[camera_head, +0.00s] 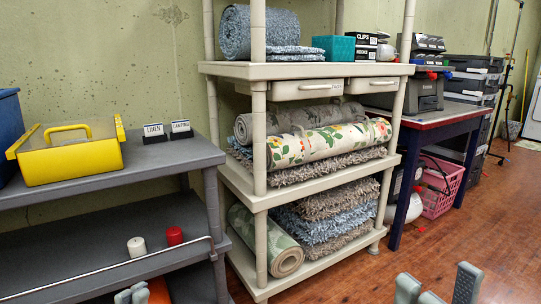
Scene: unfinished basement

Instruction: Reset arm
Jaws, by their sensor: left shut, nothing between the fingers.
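My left gripper (132,293) is at the bottom edge, in front of the lower deck of the grey shelf. Only its grey fingertips show; they are together with nothing between them. My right gripper (437,285) is at the bottom right, above the wooden floor. Its two grey fingers stand apart, with no object seen between them. The rest of both arms is out of view.
A grey shelf (95,178) holds a yellow toolbox (70,160). A beige shelf (330,70) with rolled rugs stands in the middle. The floor (500,215) at right is clear.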

